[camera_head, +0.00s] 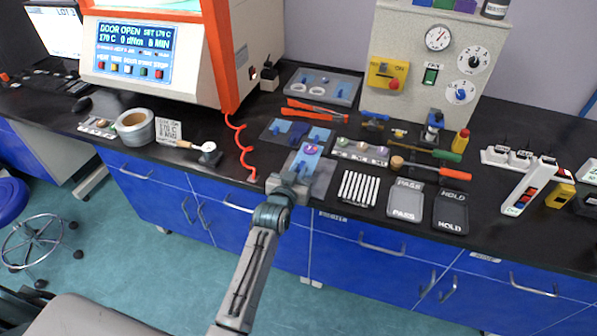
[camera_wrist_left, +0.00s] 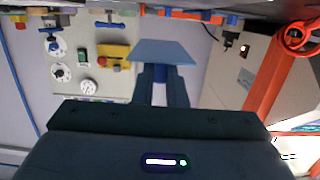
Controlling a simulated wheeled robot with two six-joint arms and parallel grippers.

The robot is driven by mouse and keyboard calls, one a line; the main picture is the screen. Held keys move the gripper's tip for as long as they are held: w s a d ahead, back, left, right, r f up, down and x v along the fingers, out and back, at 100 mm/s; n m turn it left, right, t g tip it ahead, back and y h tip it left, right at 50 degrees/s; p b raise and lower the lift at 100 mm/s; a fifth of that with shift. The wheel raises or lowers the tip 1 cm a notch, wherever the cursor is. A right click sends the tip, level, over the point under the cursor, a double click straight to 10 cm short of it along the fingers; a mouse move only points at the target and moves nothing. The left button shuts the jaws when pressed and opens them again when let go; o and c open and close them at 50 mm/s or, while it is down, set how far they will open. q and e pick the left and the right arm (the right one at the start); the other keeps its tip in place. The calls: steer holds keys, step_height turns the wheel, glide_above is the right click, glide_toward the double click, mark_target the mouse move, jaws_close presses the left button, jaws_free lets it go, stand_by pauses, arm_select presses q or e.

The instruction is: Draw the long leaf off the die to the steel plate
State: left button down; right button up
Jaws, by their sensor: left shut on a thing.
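My left gripper (camera_head: 293,180) is shut on a light blue leaf (camera_head: 304,164), at the front of the bench. The leaf stretches away from the fingers towards a small pink-purple disc (camera_head: 311,149). In the left wrist view the blue leaf (camera_wrist_left: 163,51) sticks out flat beyond the shut fingers (camera_wrist_left: 164,80). A flat grey plate (camera_head: 322,181), which looks like the steel plate, lies beneath and to the right of the leaf. I cannot tell whether the leaf touches it. The die cannot be made out surely; the disc's surroundings are small. My right gripper is not in view.
A dark grey mat with blue pieces (camera_head: 283,131) lies behind the leaf. A red coiled cord (camera_head: 240,150) hangs to the left.

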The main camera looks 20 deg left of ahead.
arm_select(q)
steer(key=shift+r, duration=0.1)
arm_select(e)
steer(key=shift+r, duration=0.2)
